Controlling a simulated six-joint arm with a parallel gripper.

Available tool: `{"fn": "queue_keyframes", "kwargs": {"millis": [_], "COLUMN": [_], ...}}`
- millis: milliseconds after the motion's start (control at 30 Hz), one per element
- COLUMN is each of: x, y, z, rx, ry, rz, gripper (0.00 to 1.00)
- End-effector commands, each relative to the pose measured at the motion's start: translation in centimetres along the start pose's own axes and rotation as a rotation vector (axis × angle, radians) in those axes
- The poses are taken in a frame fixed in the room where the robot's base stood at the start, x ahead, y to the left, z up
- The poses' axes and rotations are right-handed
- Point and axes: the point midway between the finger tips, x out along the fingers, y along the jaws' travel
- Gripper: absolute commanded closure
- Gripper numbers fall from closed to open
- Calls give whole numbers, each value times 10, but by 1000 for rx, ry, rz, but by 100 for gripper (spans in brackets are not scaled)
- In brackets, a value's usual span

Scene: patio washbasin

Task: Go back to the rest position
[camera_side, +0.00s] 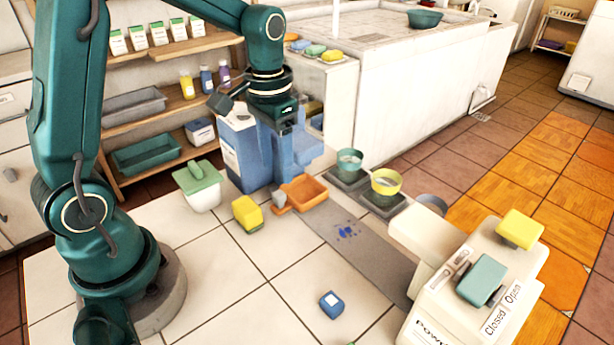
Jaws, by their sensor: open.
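My gripper (290,160) hangs from my teal arm, pointing down at the back of the white tiled work surface (215,262). It is open, and I see nothing held in it. An orange tray (304,192) lies just below and to the right of the gripper in the picture. I cannot tell how close they are.
A yellow block (247,214) and a green-lidded white tub (199,187) stand left of the tray. A teal cup (349,162) and a yellow cup (386,182) stand right. A small blue block (332,304) lies in front. A switch machine (468,290) fills the right front.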

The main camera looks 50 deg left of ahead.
Motion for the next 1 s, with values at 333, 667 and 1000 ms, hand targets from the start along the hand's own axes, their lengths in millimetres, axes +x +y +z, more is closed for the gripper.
{"fn": "queue_keyframes", "kwargs": {"millis": [333, 667, 1000], "x": [-70, -90, -70], "y": [28, 50, 54], "z": [28, 88, 116], "rx": [63, 59, -4], "ry": [247, 448, 465], "rz": [-33, -21, 4], "gripper": [43, 43, 43]}}
